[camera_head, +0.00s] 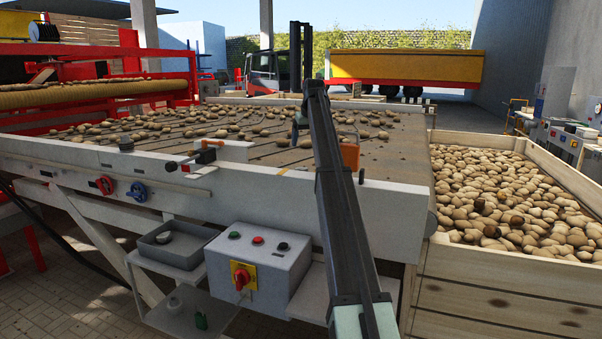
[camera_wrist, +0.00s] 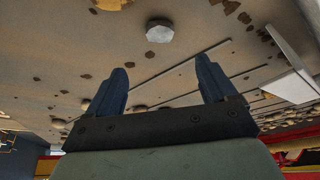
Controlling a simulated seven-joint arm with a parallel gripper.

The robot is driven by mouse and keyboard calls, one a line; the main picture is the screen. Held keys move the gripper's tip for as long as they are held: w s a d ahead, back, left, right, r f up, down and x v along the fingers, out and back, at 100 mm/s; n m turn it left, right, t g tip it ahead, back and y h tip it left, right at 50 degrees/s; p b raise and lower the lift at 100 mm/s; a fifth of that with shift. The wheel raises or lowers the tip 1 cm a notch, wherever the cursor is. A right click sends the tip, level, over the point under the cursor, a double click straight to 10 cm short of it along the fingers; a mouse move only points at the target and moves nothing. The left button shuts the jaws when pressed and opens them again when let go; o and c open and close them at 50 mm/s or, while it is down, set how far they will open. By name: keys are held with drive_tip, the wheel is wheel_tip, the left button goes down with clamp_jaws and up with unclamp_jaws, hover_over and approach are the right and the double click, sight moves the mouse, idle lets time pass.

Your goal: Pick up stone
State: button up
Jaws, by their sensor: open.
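A pale grey, angular stone (camera_wrist: 160,30) lies on the brown belt in the wrist view, beyond the fingertips and roughly between their lines. My gripper (camera_wrist: 165,75) is open and empty, its two dark blue fingers apart and clear of the stone. In the head view my dark arm link reaches over the belt and hides most of the gripper. I cannot pick out the stone among the potatoes there.
Many potatoes (camera_head: 235,128) lie scattered on the sorting belt (camera_head: 395,165). The grey side wall (camera_head: 260,190) edges it in front. A wooden crate (camera_head: 500,285) full of potatoes stands at the right. A control box (camera_head: 258,262) hangs below the wall.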

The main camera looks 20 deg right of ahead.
hover_over(301, 168)
drive_tip(key=s, duration=0.2)
wheel_tip(301, 168, down, 8)
drive_tip(key=shift+w+d+r, duration=0.1)
drive_tip(key=shift+w, duration=0.05)
drive_tip(key=shift+x, duration=2.6)
drive_tip(key=c, duration=1.2)
